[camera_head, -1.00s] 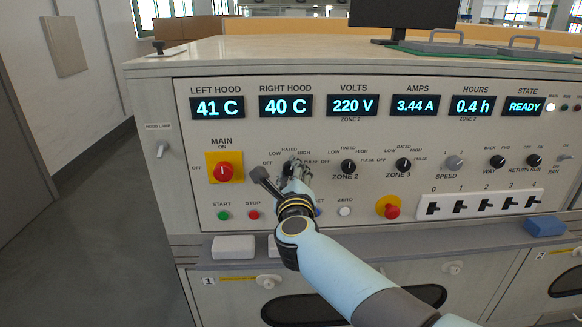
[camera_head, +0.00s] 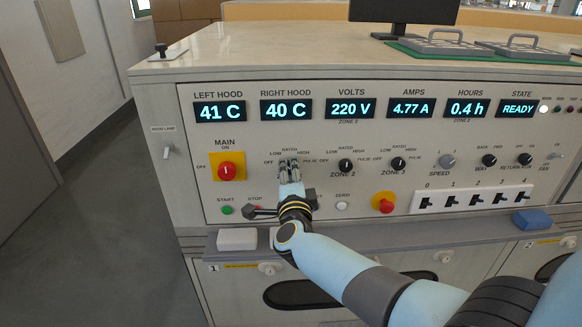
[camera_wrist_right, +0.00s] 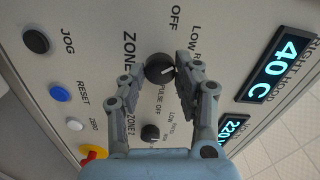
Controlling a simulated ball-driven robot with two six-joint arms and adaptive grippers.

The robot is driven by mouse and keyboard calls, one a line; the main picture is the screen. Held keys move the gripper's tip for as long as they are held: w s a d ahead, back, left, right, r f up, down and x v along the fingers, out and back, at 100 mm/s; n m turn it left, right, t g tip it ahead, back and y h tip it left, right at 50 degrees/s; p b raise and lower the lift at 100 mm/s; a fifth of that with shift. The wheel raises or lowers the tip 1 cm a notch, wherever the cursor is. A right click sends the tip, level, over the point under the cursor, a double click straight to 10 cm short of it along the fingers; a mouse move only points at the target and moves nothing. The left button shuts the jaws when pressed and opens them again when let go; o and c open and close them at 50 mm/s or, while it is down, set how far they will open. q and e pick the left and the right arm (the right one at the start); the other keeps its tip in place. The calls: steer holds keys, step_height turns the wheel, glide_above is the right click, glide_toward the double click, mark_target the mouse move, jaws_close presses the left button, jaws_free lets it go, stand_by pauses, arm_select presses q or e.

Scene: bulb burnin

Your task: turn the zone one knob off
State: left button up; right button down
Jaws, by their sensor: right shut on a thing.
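The zone one knob (camera_wrist_right: 158,68) is a round black knob with a white mark. It sits between the two fingertips of my right gripper (camera_wrist_right: 161,70), which are shut on it. In the right wrist view the mark points right and slightly down, away from the OFF label above. In the head view my right gripper (camera_head: 290,172) covers most of this knob at the panel, left of the zone 2 knob (camera_head: 345,165). My left gripper is not in view.
The red main switch (camera_head: 226,172) on its yellow plate is left of my gripper. The zone 3 knob (camera_head: 398,163) is to the right. A red stop button (camera_head: 384,203) and a white zero button (camera_head: 342,206) are lower right. A ledge (camera_head: 350,237) runs below the panel.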

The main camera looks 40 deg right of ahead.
steer(key=n+p, duration=0.2)
steer(key=n, duration=0.2)
steer(key=shift+n, duration=0.3)
steer(key=shift+f+n+p, duration=0.1)
steer(key=shift+n+p, duration=0.55)
steer(key=shift+n, duration=1.15)
steer(key=shift+f, duration=0.1)
steer(key=c, duration=0.9)
jaws_free()
steer(key=shift+c, duration=0.2)
steer(key=v, duration=1.2)
steer(key=shift+s, duration=0.1)
